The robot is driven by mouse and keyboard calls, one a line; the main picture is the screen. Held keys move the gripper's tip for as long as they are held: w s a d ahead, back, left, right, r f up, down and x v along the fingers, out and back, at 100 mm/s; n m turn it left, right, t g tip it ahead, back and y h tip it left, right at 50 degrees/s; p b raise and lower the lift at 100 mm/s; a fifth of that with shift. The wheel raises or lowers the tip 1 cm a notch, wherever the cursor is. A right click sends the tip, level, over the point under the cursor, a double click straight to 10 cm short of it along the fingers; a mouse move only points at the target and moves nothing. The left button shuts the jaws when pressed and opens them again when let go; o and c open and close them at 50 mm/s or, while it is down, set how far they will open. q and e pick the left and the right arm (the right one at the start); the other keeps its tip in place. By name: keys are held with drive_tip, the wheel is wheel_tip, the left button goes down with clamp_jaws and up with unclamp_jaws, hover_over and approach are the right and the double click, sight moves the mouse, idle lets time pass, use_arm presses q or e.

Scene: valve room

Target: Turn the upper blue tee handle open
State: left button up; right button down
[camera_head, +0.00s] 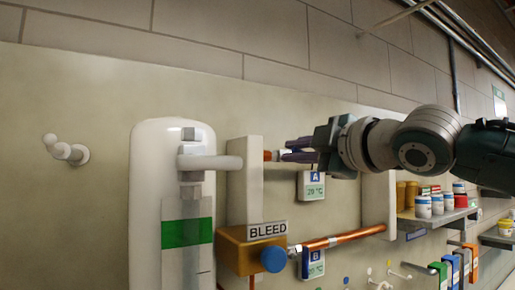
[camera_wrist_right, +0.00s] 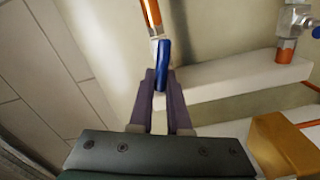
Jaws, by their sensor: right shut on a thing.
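The upper blue tee handle (camera_wrist_right: 162,64) shows in the right wrist view as a narrow blue bar at a pale fitting on a copper pipe (camera_wrist_right: 151,12). My right gripper (camera_wrist_right: 162,82) has its purple fingers on either side of the blue bar and is shut on it. In the head view my right gripper (camera_head: 287,153) reaches in from the right at the upper copper pipe (camera_head: 267,155), just above the tag marked A (camera_head: 313,185). There the fingers mostly hide the handle. Its exact angle is hard to tell. My left gripper is in neither view.
A lower copper pipe (camera_head: 343,238) carries another blue handle (camera_head: 297,251) near tag B (camera_head: 313,264). Left of it is a brass BLEED box (camera_head: 237,254) with a blue knob (camera_head: 273,259). A white tank (camera_head: 150,215) stands farther left. Shelves with jars (camera_head: 424,206) are at right.

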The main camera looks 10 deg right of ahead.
drive_tip(key=n, duration=0.3)
drive_tip(key=shift+f+n+p, duration=0.3)
drive_tip(key=shift+f+n, duration=0.1)
drive_tip(key=shift+n, duration=0.2)
drive_tip(key=c, duration=0.9)
unclamp_jaws()
